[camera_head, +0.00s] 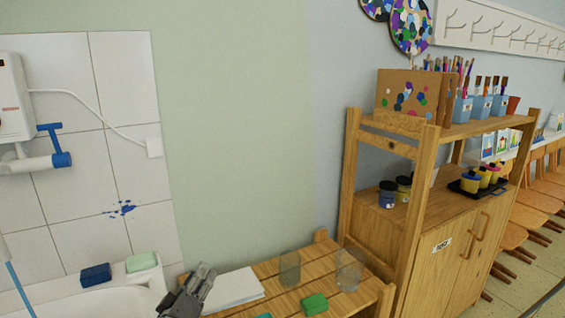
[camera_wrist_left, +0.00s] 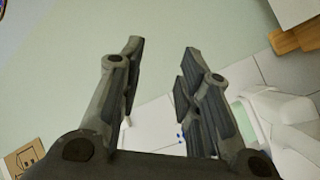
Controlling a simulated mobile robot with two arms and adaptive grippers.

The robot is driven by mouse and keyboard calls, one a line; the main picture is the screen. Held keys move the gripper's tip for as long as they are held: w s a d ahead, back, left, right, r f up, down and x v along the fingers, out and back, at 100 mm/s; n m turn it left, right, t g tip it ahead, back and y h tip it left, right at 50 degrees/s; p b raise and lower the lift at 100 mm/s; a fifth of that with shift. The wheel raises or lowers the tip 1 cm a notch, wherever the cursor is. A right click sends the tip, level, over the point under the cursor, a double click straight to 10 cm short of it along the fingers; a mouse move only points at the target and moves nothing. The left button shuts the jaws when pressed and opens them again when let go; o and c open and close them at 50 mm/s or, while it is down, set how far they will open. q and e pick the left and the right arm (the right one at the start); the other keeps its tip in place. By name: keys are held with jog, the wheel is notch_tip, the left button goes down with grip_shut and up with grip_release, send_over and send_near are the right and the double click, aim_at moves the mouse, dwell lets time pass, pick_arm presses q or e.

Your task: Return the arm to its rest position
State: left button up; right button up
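My left gripper (camera_head: 190,290) is at the bottom of the head view, in front of the left end of a slatted wooden stand. It points upward, beside a stack of white paper (camera_head: 233,289). In the left wrist view, the gripper's two fingers (camera_wrist_left: 160,85) stand apart with nothing between them. Wall and white tiles show behind the fingers. My right gripper is not in either view.
The wooden stand (camera_head: 268,271) holds two clear glasses (camera_head: 289,269) and a green sponge (camera_head: 314,304). A white sink (camera_head: 120,300) with sponges is at the left. A tall wooden shelf (camera_head: 425,215) with jars and brush pots stands at the right.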

pick_arm(q)
jog(key=s+d+f+m+g, duration=0.2)
jog(key=s+f+m+g, duration=0.4)
jog(key=s+f, duration=0.75)
jog(key=s+a+f+m+g+y, duration=0.15)
jog(key=s+g, duration=0.25)
jog(key=s, duration=0.8)
jog(key=s+a+f+m+g+y, duration=0.1)
jog(key=s+f+m+g, duration=0.25)
jog(key=s, duration=0.95)
notch_tip(320, 180, down, 25)
jog(key=s+g+p, duration=0.1)
jog(key=s+g, duration=0.1)
jog(key=s+a+f+g+p, duration=0.1)
jog(key=s+a+f, duration=0.2)
jog(key=s+f, duration=1.1)
jog(key=shift+s+f, duration=0.15)
jog(key=shift+s, duration=0.8)
